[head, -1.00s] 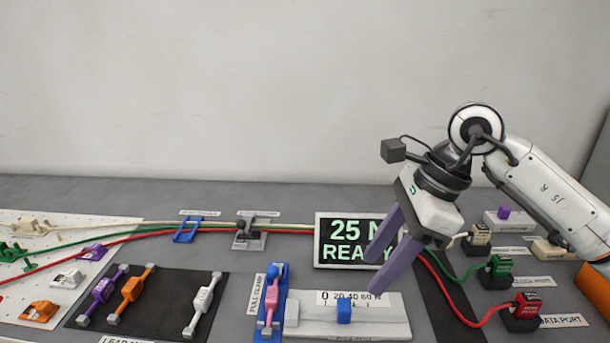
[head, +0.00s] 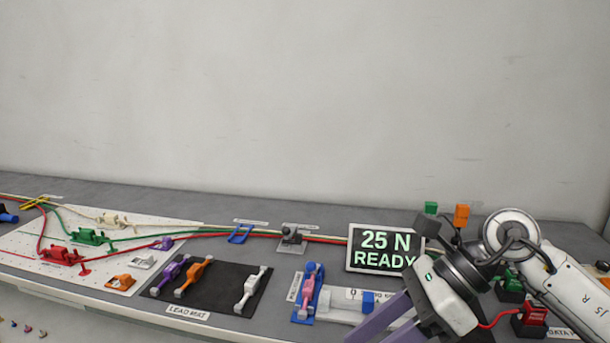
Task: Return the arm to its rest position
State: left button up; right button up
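My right gripper (head: 382,322) is at the lower right of the head view, with its arm coming in from the right. Its two purple fingers point down and left over the front part of the pull fixture (head: 342,306). The fingers look apart with nothing seen between them, though the tips are near or past the lower picture edge. My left gripper is not in view. The display (head: 383,249) behind the gripper reads 25 N READY. A pink lever piece (head: 308,292) sits in the blue pull clamp (head: 314,270), left of the gripper.
A dark lead mat (head: 222,302) holds purple, orange and white leads. A white board (head: 40,267) with red, green and cream fixtures lies at left. Cables run along the bench to ports at right, including a red port (head: 532,320). The wall behind is bare.

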jog(key=s+a+r+m+t+y, duration=0.2)
jog(key=a+r+m+y, duration=0.3)
jog(key=a+m+y, duration=0.55)
jog(key=w+d+f+m+t+h, duration=0.3)
jog(key=d+f+m+t+h, duration=0.4)
jog(key=m, duration=0.6)
jog(key=w+d+f+m+t+h, duration=0.35)
jog(key=f+m+t, duration=0.25)
jog(key=m+t, duration=0.5)
jog(key=s+d+f+m+g+h, duration=0.2)
jog(key=s+f+m+g, duration=0.1)
jog(key=s+f, duration=0.3)
jog(key=s+d+f+m+g+h, duration=0.2)
jog(key=s+f+m, duration=0.4)
jog(key=f, duration=0.5)
jog(key=s+d+f+m+g+h+p, duration=0.1)
jog(key=s+d+f+m+g+h, duration=0.1)
jog(key=s+f+m+g, duration=0.3)
notch_tip(320, 180, down, 4)
jog(key=shift+s+d+r+h, duration=0.15)
jog(key=shift+s+d+h, duration=0.15)
jog(key=shift+s+d, duration=0.65)
